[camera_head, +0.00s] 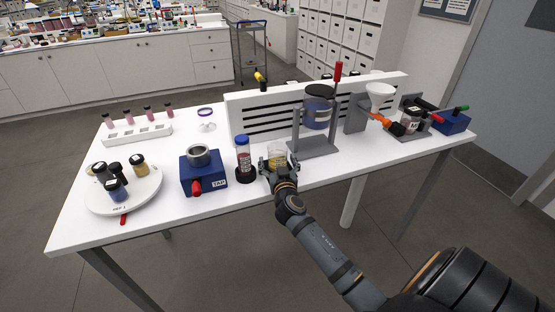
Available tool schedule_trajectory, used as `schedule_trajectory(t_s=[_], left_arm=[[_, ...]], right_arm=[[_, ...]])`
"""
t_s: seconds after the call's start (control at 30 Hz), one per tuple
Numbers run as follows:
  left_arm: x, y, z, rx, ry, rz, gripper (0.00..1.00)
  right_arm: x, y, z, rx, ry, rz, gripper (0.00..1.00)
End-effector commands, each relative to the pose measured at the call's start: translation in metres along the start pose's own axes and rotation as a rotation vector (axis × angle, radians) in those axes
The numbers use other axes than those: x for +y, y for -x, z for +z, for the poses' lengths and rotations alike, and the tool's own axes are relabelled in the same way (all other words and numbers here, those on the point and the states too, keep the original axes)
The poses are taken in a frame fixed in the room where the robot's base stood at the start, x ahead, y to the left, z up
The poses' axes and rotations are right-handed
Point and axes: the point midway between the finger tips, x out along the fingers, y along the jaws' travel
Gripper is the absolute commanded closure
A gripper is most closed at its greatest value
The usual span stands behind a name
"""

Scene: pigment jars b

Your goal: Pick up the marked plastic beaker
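A small clear beaker (278,150) with a yellowish look stands near the table's front edge, in front of the slotted white panel. Its lower part is hidden by my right gripper, and I cannot make out a mark on it. My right gripper (278,163) reaches in from the lower right, with its fingers spread on either side of the beaker. I cannot tell whether they touch it. My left gripper is not in view.
Close left of the beaker stands a blue-capped tube (242,155) in a black base, then a blue device (203,175). A grey stand (314,147) holding a dark-lidded jar (319,107) is close right. A round white turntable (135,197) with several jars is far left.

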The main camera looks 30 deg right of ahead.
Motion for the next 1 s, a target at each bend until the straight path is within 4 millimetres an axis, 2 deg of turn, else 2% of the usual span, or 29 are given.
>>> schedule_trajectory(t_s=[0.03,0.4,0.77,1.0], left_arm=[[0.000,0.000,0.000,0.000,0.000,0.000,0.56],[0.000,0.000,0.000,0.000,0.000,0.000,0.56],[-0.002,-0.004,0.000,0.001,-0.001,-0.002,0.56],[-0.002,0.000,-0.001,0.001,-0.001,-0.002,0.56]], right_arm=[[0.000,0.000,0.000,0.000,0.000,0.000,0.24],[0.000,0.000,0.000,0.000,0.000,0.000,0.72],[0.001,0.004,-0.006,0.002,-0.001,0.000,0.72],[0.001,0.006,-0.044,0.006,-0.002,0.000,0.72]])
